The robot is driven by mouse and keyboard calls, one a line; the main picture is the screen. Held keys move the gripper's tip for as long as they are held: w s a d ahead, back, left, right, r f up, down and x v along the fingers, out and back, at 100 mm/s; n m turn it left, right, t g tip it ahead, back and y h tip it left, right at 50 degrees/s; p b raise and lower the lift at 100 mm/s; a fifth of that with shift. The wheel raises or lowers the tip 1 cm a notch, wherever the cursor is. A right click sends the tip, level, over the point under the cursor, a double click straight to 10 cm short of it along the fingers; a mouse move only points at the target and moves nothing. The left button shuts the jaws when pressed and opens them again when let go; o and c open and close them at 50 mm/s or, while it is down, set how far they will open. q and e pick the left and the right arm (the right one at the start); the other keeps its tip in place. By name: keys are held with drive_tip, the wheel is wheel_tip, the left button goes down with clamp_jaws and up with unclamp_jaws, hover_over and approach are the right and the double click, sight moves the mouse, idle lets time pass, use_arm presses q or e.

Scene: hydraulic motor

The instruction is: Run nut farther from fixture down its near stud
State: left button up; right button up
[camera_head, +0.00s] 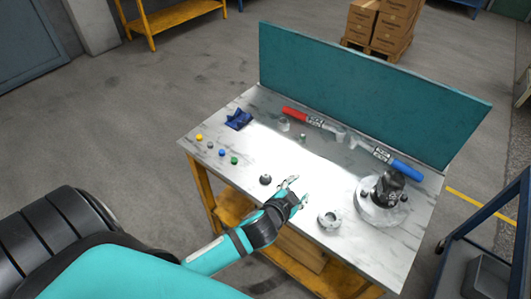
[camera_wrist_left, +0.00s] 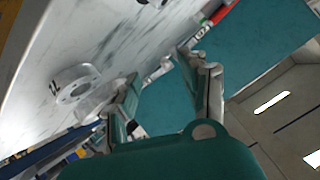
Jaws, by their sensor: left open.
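The fixture (camera_head: 373,213) is a round pale grey base at the right of the table, with a black motor body (camera_head: 390,185) standing on it. Small dark studs or nuts show around its rim, but I cannot tell which is a nut or how far down a stud it sits. My left gripper (camera_head: 298,190) is open and empty, over the table's front part, left of the fixture and apart from it. Its spread fingers also show in the left wrist view (camera_wrist_left: 160,72). My right gripper is not in view.
A pale flanged ring (camera_head: 329,219) lies between gripper and fixture. A small dark round part (camera_head: 265,180) lies left of the gripper. A red-handled wrench (camera_head: 296,115) and a blue-handled wrench (camera_head: 406,170) lie near the teal back panel (camera_head: 360,90).

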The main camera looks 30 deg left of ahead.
use_arm(q)
drive_tip(key=w+d+r+m+t+h, duration=0.2)
drive_tip(key=w+d+r+m+h, duration=0.25)
drive_tip(key=d+r+m, duration=0.2)
drive_tip(key=w+d+r+m+t+h, duration=0.1)
drive_tip(key=w+d+r+m+h, duration=0.2)
drive_tip(key=d+r+m+h, duration=0.4)
drive_tip(key=m+g+y+p, duration=0.2)
drive_tip(key=m+g+y, duration=0.95)
drive_tip(key=g, duration=0.45)
approach(266, 175)
drive_tip(key=shift+s+a, duration=0.15)
drive_tip(key=shift+a+f, duration=0.1)
wheel_tip(266, 175, down, 9)
drive_tip(key=b, duration=0.6)
drive_tip(key=shift+b, duration=0.4)
